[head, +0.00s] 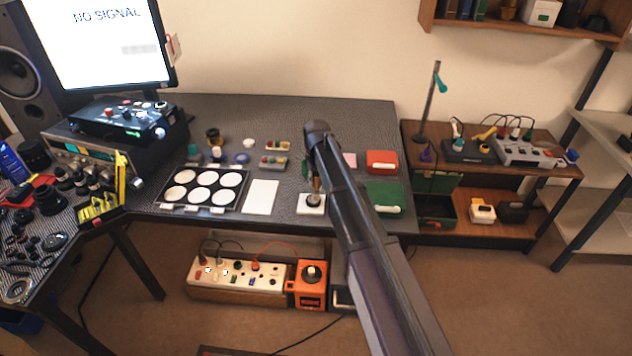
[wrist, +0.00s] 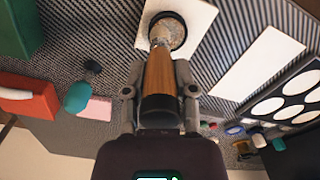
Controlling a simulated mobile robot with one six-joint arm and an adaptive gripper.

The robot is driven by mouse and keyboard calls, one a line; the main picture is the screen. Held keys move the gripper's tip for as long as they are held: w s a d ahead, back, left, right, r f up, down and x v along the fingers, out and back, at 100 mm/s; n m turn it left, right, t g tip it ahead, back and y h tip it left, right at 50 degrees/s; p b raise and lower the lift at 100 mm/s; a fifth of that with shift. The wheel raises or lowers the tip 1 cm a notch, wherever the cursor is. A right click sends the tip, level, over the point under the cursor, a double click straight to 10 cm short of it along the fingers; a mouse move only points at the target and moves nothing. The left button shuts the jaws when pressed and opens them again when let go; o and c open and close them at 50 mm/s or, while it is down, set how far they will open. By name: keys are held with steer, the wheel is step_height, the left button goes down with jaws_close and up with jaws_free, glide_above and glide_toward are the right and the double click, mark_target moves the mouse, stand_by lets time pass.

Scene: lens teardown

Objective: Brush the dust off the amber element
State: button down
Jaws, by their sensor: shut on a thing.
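My gripper (wrist: 158,95) is shut on the wooden handle of a brush (wrist: 158,72). The brush's pale tip points at a round element (wrist: 175,31) in a dark ring and overlaps it in the wrist view. I cannot tell whether the tip touches it. The element's face looks speckled brownish grey, as if dusty. It lies on a white square pad (wrist: 203,22). In the head view the element (head: 313,199) sits on the pad (head: 311,210) near the table's front edge, with my gripper (head: 315,183) just above, partly hidden by my arm.
Left of the pad lie a white sheet (head: 261,197) and a black tray (head: 238,204) with several white discs. Green (head: 384,197) and red (head: 381,161) boxes stand to the right. Small coloured parts (head: 273,162) lie behind.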

steer(key=shift+w+a, duration=0.2)
steer(key=shift+w, duration=0.25)
steer(key=shift+a, duration=0.1)
stand_by(0.4)
steer(key=shift+w+a, duration=0.1)
steer(key=shift+a, duration=0.15)
steer(key=shift+s+a, duration=0.2)
steer(key=shift+a, duration=0.25)
stand_by(0.4)
